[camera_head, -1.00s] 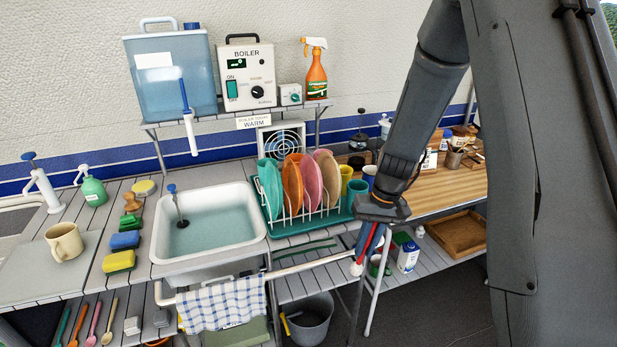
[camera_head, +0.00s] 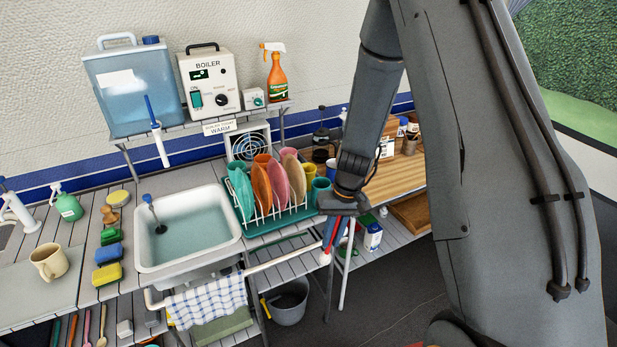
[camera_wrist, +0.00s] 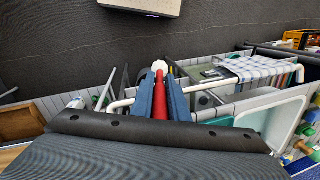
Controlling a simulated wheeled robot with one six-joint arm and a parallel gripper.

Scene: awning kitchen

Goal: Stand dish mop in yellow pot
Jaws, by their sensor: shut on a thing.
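My gripper (camera_head: 334,232) is shut on the red handle of the dish mop (camera_head: 327,241). The mop points down, its white end (camera_head: 325,259) beyond the fingers, beside the sink stand's front rail. In the wrist view, my blue fingers (camera_wrist: 162,98) flank the red handle (camera_wrist: 160,100), with the white end (camera_wrist: 160,66) past the tips. A small yellow pot-like vessel (camera_head: 309,172) shows at the right end of the dish rack, behind a teal cup (camera_head: 320,190); its lower part is hidden. My gripper is in front and to the right of it.
The dish rack (camera_head: 262,225) holds several coloured plates. Left of it is the water-filled sink (camera_head: 185,232), with a checked towel (camera_head: 206,298) on the rail below. A grey bucket (camera_head: 288,303) stands on the floor. A wooden counter (camera_head: 398,176) is behind my arm; floor to the right is open.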

